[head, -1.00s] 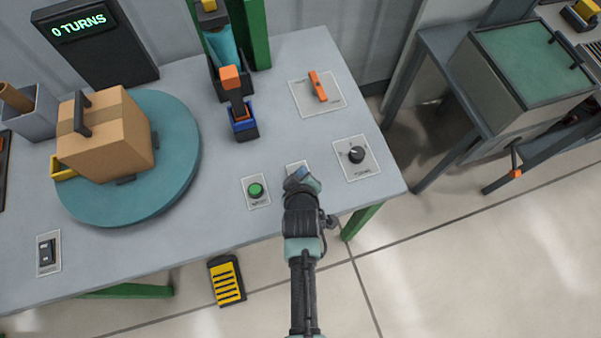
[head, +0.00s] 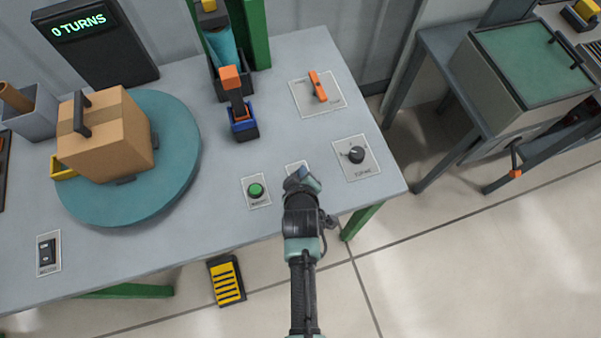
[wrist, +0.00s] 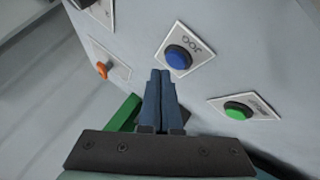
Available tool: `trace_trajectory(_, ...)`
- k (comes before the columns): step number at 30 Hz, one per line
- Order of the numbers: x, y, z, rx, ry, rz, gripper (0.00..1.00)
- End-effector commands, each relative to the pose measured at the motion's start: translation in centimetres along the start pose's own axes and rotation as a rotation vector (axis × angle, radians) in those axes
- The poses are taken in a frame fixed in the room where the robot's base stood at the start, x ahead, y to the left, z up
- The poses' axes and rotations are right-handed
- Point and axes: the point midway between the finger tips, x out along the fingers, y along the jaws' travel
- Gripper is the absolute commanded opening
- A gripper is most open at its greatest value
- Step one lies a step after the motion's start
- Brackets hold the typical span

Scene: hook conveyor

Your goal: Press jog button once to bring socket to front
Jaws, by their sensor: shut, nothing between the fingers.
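The blue jog button (wrist: 178,57) sits on a white plate marked JOG in the wrist view. In the head view its plate (head: 296,167) is mostly hidden behind my gripper. My gripper (wrist: 160,76) is shut and empty, with its blue fingertips just short of the button in the wrist view. I cannot tell whether they touch it. In the head view my gripper (head: 305,180) is over the table's front right part. The turntable (head: 175,178) at the left carries a cardboard box (head: 110,135). The display (head: 82,25) reads 0 TURNS. No socket can be made out.
A green button (head: 256,190) is left of my gripper, and a black knob (head: 356,154) is to its right. An orange lever (head: 318,87) lies farther back. A blue-based clamp with an orange top (head: 242,122) stands mid-table. A black switch (head: 46,252) is at the front left.

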Motion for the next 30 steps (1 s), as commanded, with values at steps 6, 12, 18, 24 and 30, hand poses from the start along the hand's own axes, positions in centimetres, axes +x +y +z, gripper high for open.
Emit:
trace_trajectory(6,0.56,-0.41,0.40,0.000,0.000,0.000,0.00)
trace_trajectory(12,0.59,-0.43,0.40,0.000,0.000,0.000,0.00)
trace_trajectory(18,0.60,-0.44,0.42,0.000,0.000,0.000,0.00)
trace_trajectory(24,0.74,-0.54,0.53,0.000,0.000,0.000,0.00)
trace_trajectory(30,0.92,-0.67,0.65,0.000,0.000,0.000,0.00)
